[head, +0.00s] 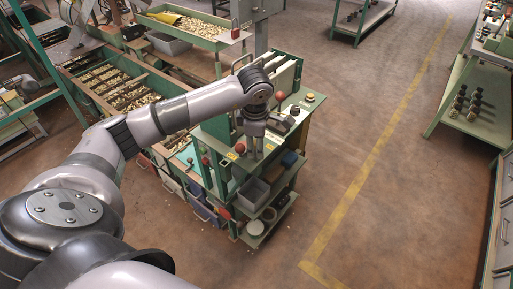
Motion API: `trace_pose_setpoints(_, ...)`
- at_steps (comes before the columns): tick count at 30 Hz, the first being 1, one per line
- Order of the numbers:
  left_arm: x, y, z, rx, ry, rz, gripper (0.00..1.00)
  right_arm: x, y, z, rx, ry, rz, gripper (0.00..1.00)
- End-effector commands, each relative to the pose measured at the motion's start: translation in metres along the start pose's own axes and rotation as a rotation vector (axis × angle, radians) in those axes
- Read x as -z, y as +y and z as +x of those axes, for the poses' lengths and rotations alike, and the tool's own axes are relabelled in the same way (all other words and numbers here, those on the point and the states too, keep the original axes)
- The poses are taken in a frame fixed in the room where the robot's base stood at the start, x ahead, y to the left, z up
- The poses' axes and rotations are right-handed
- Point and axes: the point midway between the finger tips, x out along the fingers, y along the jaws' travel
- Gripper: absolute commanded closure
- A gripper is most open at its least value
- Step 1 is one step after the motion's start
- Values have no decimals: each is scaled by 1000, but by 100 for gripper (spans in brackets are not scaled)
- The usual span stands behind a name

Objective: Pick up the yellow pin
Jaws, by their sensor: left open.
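My left arm reaches in from the left, and its gripper (256,153) points down over the near corner of the green machine table. The jaws are open with nothing seen between them. A tan-yellow knob (310,97) stands on the table's far right corner, apart from the gripper. Part of the tabletop is hidden behind my wrist and gripper. My right gripper is not in view.
Red ball knobs (279,96) stand close around the gripper. A grey bin (252,193) sits on the shelf below. Hoppers of nuts (110,85) lie behind my arm. The floor to the right is clear up to a green rack (470,105).

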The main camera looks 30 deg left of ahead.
Motion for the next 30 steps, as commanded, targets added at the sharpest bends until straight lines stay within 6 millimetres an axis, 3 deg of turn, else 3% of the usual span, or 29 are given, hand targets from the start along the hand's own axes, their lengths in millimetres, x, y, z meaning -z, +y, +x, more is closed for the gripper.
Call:
trace_pose_setpoints(3, 0, 0, 9, 0, 1, 1, 51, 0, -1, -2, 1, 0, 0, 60)
trace_pose_setpoints(10, 0, 0, 11, -1, 0, 1, 51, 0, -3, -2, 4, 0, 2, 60)
trace_pose_setpoints(30, 0, 0, 10, -1, 0, 0, 96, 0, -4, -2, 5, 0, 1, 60)
